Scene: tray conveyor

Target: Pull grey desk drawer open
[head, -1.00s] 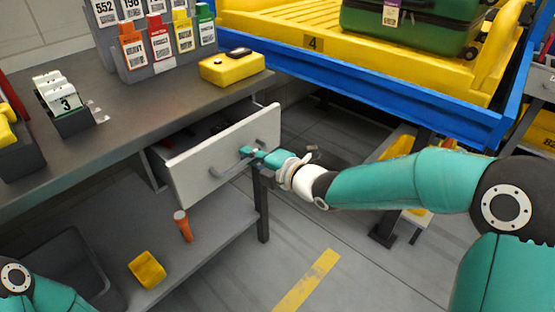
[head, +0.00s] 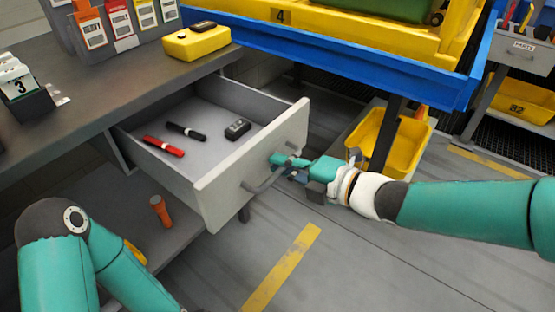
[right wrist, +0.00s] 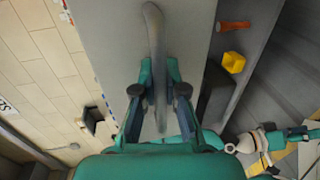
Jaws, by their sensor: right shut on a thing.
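The grey desk drawer (head: 252,165) stands well out of the desk (head: 90,95) in the head view. Its inside shows a red marker (head: 164,146), a black marker (head: 186,132) and a small dark device (head: 237,128). My right gripper (head: 281,164) is at the drawer front, shut on the bar handle (head: 262,182). In the right wrist view the handle (right wrist: 153,40) runs between the two fingers (right wrist: 159,75). My left arm shows at the lower left of the head view, but its gripper is out of the picture.
A yellow box (head: 196,42) sits on the desk's edge. The floor before the drawer is clear.

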